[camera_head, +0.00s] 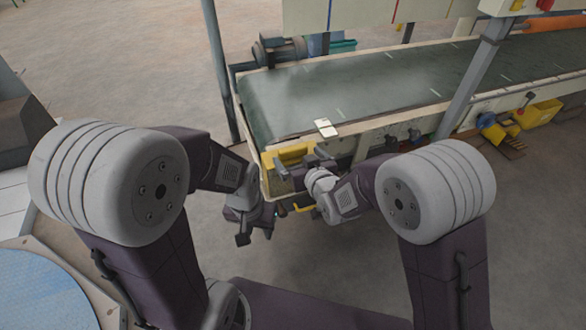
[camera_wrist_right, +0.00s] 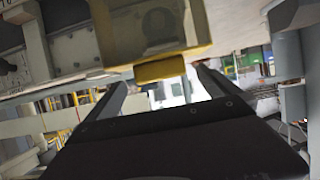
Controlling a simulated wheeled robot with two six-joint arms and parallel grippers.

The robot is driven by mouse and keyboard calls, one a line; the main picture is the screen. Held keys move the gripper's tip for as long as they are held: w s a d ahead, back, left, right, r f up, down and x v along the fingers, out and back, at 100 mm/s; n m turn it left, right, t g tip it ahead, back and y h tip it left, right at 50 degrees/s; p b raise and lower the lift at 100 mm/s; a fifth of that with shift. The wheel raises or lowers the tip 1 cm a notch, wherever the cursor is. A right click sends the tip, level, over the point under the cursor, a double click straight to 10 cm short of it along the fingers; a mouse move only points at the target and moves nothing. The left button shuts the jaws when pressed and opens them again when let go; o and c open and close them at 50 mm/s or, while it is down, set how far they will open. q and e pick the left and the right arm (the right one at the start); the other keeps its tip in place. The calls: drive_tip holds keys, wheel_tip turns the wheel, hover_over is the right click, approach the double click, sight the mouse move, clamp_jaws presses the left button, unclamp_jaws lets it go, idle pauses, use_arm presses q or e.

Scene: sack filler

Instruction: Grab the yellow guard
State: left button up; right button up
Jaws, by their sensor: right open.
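The yellow guard (camera_head: 290,153) is fixed at the near end of the conveyor, on its front side. In the right wrist view the yellow guard (camera_wrist_right: 160,70) shows as a yellow block with a lip, between and just beyond the fingertips. My right gripper (camera_head: 301,164) is at the guard, with its fingers spread; the wrist view shows the right gripper (camera_wrist_right: 158,84) open with nothing clamped. Whether a finger touches the guard I cannot tell. My left gripper (camera_head: 256,236) hangs lower left of the conveyor's end, its fingers apart and empty.
The conveyor (camera_head: 370,78) with a dark green belt runs to the upper right. A small white card (camera_head: 326,128) lies on its near edge. A grey post (camera_head: 215,65) stands at the left. Yellow parts (camera_head: 535,113) sit at the right. Floor in front is open.

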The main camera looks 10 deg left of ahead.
sight(294, 153)
drive_tip(key=b+x, duration=0.3)
drive_tip(key=x, duration=0.1)
drive_tip(key=shift+w+a+f, duration=0.15)
drive_tip(key=shift+w+f, duration=0.05)
drive_tip(key=shift+w+a, duration=0.15)
drive_tip(key=shift+w, duration=0.1)
drive_tip(key=shift+r, duration=0.1)
